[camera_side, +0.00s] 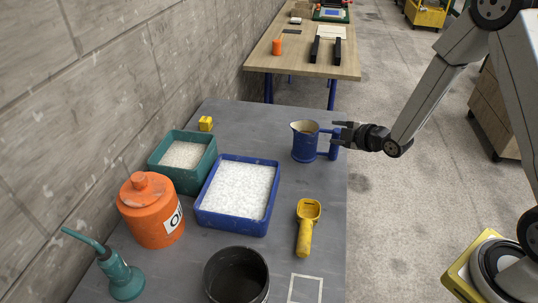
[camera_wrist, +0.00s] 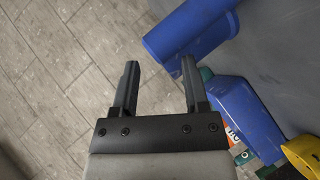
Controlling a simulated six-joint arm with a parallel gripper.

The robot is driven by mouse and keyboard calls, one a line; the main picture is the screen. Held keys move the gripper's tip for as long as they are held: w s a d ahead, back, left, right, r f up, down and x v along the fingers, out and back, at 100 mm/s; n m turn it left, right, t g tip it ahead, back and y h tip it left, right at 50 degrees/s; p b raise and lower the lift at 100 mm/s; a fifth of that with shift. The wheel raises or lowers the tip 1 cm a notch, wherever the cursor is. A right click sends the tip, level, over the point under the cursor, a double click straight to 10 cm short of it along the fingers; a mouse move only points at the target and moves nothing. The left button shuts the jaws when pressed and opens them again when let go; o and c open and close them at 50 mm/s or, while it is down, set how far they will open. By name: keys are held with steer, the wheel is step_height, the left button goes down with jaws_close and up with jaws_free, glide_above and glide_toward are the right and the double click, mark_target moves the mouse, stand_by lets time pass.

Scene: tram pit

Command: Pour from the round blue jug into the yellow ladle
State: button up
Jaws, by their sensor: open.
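The round blue jug (camera_side: 304,143) stands upright on the grey table, its handle toward the right. My gripper (camera_side: 338,132) is open beside the handle in the side view. In the wrist view the space between my fingers (camera_wrist: 159,65) shows only floor, and a blue part of what looks like the jug (camera_wrist: 190,32) lies just past the right fingertip. I cannot tell if a finger touches it. The yellow ladle (camera_side: 306,226) lies on the table nearer the side camera, bowl toward the jug. A yellow piece, likely the ladle, shows at the wrist view's right edge (camera_wrist: 306,155).
A blue tray (camera_side: 229,228) and a green tray (camera_side: 185,187) hold white grains. An orange can (camera_side: 151,212), a green oiler (camera_side: 121,276), a dark pot (camera_side: 236,278) and a small yellow block (camera_side: 205,124) share the table. A wooden bench (camera_side: 300,55) stands behind.

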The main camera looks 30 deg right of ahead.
mark_target(330, 132)
steer(key=shift+x, duration=1.55)
jaws_close()
stand_by(0.5)
